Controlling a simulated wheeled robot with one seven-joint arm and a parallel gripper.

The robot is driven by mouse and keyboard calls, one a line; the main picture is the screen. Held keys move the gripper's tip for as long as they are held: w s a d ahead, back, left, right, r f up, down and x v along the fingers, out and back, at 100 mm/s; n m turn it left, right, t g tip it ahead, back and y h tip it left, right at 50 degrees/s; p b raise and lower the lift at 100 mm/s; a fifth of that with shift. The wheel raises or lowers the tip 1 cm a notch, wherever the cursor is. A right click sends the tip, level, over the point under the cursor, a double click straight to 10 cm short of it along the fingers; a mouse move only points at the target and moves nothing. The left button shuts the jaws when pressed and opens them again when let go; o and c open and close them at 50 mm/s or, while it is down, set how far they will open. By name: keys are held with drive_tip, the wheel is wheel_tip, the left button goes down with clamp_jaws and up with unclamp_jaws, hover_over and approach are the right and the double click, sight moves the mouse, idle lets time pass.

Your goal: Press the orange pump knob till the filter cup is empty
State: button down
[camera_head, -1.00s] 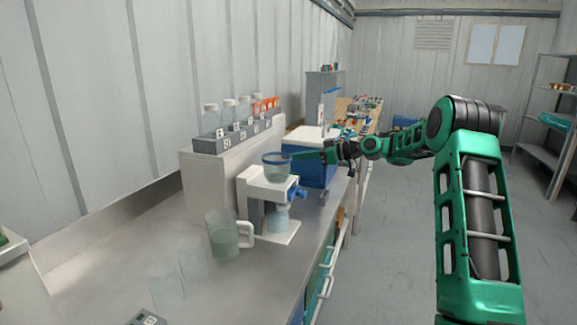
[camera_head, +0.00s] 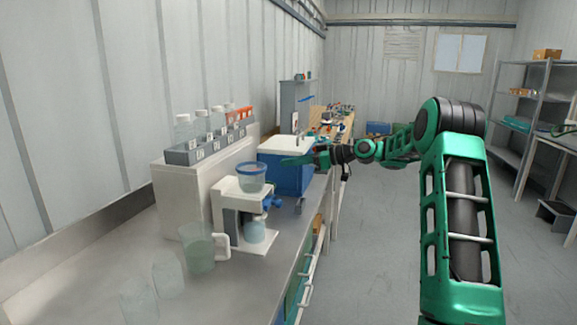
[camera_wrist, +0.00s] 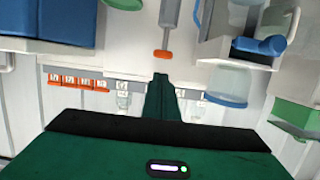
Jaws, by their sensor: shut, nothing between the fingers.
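The filter cup (camera_head: 252,178), clear with a blue rim, sits on top of a white stand (camera_head: 228,212). Its liquid level is too small to tell. It also shows upside down in the wrist view (camera_wrist: 229,84). A clear vessel (camera_head: 255,231) with pale liquid stands below. The orange pump knob (camera_wrist: 163,54) is at the end of a grey rod, just beyond my fingertips in the wrist view; I cannot make it out in the head view.
A blue valve handle (camera_head: 270,203) juts from the stand's right side. A blue box with a white lid (camera_head: 284,146) stands behind. A jug (camera_head: 197,250) and faint clear beakers (camera_head: 168,278) stand at front left. A rack of bottles (camera_head: 200,150) sits on a white block.

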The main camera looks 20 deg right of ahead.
drive_tip(key=shift+r, duration=0.1)
drive_tip(key=r, duration=0.4)
drive_tip(key=shift+s+d, duration=0.1)
drive_tip(key=shift+s, duration=0.1)
drive_tip(key=w+a+f, duration=0.6)
drive_tip(key=a, duration=0.1)
drive_tip(key=shift+a+f, duration=0.15)
drive_tip(key=shift+a, duration=0.15)
idle(0.4)
drive_tip(key=shift+f, duration=0.1)
